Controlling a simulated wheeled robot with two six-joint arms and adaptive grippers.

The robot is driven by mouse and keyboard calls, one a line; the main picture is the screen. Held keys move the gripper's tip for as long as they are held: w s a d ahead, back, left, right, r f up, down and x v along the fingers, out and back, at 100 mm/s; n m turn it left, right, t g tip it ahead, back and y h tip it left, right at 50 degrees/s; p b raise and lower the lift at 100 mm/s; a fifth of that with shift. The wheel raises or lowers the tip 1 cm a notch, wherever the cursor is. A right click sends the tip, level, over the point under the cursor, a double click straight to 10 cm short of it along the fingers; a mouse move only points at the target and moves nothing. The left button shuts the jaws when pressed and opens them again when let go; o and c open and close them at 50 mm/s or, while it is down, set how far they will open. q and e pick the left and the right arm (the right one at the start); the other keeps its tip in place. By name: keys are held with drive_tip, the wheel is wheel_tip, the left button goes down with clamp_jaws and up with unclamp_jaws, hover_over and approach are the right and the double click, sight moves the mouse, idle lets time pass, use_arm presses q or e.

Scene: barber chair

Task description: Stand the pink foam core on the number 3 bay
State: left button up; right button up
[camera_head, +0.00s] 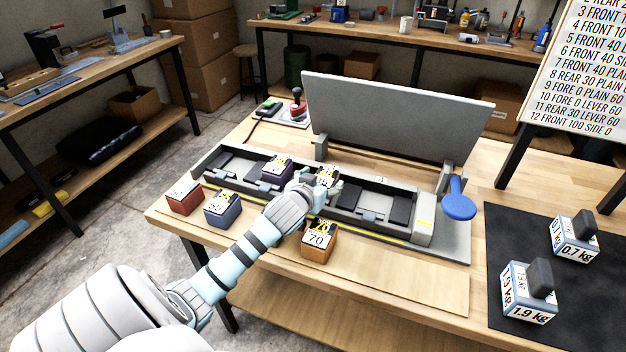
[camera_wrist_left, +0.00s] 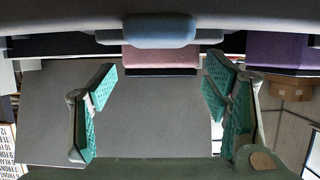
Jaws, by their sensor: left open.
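My left gripper (camera_head: 326,190) is over the middle of the long grey bay tray (camera_head: 420,238), open. In the left wrist view, which is upside down, its teal fingers (camera_wrist_left: 160,85) are spread apart with nothing held. The pink foam core (camera_wrist_left: 160,57) shows beyond and between the fingertips, apart from both. In the head view its labelled top (camera_head: 327,171) is partly hidden behind my gripper, in the tray right of the purple core (camera_head: 277,170). The purple core also shows in the left wrist view (camera_wrist_left: 278,50). Bay numbers are not readable. My right gripper is not in view.
A red block (camera_head: 185,198), a blue block (camera_head: 222,209) and an orange block (camera_head: 318,246) marked 70 stand in front of the tray. A raised grey panel (camera_head: 395,125) stands behind it. A blue paddle (camera_head: 458,205) and weights (camera_head: 528,293) are right.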

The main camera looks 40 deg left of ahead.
use_arm(q)
drive_tip(key=p+v, duration=0.1)
drive_tip(key=v, duration=0.8)
drive_tip(key=shift+p, duration=0.3)
